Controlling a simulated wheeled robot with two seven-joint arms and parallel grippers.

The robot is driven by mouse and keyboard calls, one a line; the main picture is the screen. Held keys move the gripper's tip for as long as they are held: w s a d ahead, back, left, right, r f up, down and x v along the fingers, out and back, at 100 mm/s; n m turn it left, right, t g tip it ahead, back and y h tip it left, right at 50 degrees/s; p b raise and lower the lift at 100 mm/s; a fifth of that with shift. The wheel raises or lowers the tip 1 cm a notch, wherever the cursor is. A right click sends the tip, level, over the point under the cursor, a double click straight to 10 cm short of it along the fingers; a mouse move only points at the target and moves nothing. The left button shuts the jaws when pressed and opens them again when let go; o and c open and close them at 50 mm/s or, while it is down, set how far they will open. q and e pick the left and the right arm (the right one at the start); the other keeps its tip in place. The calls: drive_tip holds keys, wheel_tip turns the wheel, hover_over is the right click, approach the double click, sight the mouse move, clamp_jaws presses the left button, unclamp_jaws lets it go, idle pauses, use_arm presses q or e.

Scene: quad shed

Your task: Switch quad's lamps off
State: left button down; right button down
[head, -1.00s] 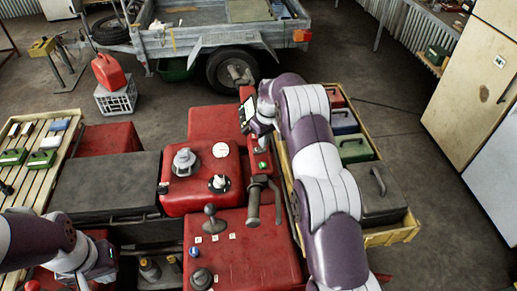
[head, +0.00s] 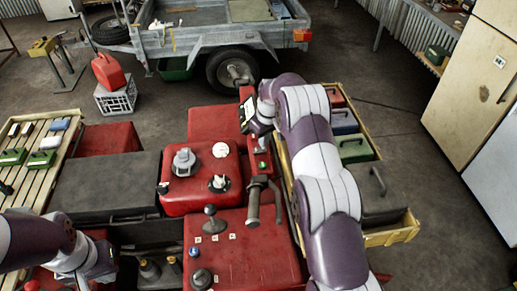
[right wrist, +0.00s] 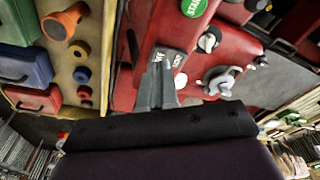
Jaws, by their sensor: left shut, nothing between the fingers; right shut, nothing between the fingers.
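The quad's red body (head: 240,245) fills the middle of the head view, with handlebar grip (head: 253,207) and knobs. In the right wrist view a grey switch plate (right wrist: 172,58) marked OFF sits on the red panel, below the green START button (right wrist: 193,7). My right gripper (right wrist: 157,84) is shut and empty, its fingertips right at the plate's lower edge; I cannot tell whether they touch it. My left gripper (head: 102,266) is shut and empty at the lower left, over the quad's near side. The lamps cannot be made out.
A wooden crate (head: 398,234) of coloured cases stands right of the quad. A slatted rack (head: 30,178) is at the left. A red jerrycan (head: 107,71) on a grey crate (head: 116,100) and a trailer (head: 205,42) stand behind. Open floor lies between.

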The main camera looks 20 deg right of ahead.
drive_tip(key=shift+f+b, duration=0.65)
drive_tip(key=shift+f, duration=0.25)
idle(0.4)
drive_tip(key=shift+r, duration=0.1)
drive_tip(key=shift+r+p, duration=0.45)
drive_tip(key=shift+r, duration=0.15)
wheel_tip(320, 180, up, 5)
drive_tip(key=shift+f+p, duration=0.2)
drive_tip(key=shift+p, duration=0.85)
drive_tip(key=shift+r, duration=0.55)
